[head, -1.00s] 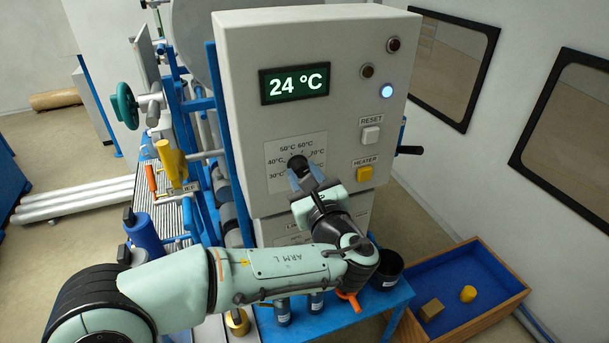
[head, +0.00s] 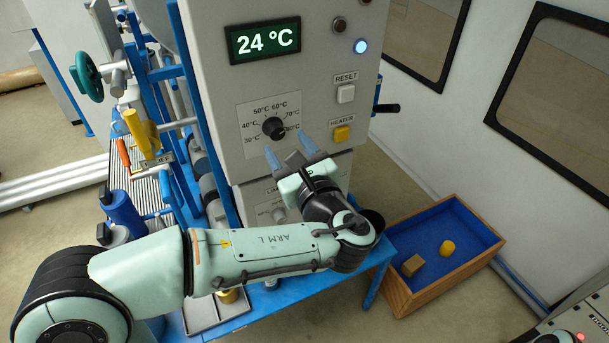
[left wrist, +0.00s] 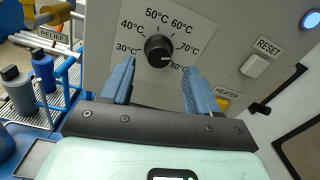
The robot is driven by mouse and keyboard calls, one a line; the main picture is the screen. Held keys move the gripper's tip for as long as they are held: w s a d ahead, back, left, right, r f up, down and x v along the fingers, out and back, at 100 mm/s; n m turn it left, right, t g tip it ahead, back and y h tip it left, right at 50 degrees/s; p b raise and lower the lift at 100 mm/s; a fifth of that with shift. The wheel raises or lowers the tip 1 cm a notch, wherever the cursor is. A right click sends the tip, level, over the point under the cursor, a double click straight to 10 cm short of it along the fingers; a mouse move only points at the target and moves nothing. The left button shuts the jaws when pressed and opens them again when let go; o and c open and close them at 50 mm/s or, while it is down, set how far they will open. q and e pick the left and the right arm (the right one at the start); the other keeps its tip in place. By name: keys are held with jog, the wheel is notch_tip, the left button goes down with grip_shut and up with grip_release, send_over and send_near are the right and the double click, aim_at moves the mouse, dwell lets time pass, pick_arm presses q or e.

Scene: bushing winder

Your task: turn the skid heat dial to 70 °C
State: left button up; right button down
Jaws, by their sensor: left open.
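The heat dial (head: 274,128) is a black round knob on the grey panel, ringed by marks from 30 to 80 °C. In the left wrist view the dial (left wrist: 158,49) shows a pale pointer mark on its lower right side, seemingly near 80 °C; the exact reading is hard to tell. The green display (head: 264,40) reads 24 °C. My left gripper (head: 290,151) is open and empty, below and in front of the dial, apart from it. In the left wrist view the dial lies beyond and between the blue fingers (left wrist: 158,75). My right gripper is not in view.
A yellow heater button (head: 341,134) and a white reset button (head: 346,94) sit right of the dial. A blue light (head: 361,46) is lit. A yellow-handled relief lever (head: 140,132) stands left. A wooden box (head: 400,297) with a blue inside stands on the floor at right.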

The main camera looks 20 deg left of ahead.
pick_arm(q)
jog(key=b+v, duration=0.1)
jog(key=v, duration=0.8)
jog(key=shift+s, duration=0.2)
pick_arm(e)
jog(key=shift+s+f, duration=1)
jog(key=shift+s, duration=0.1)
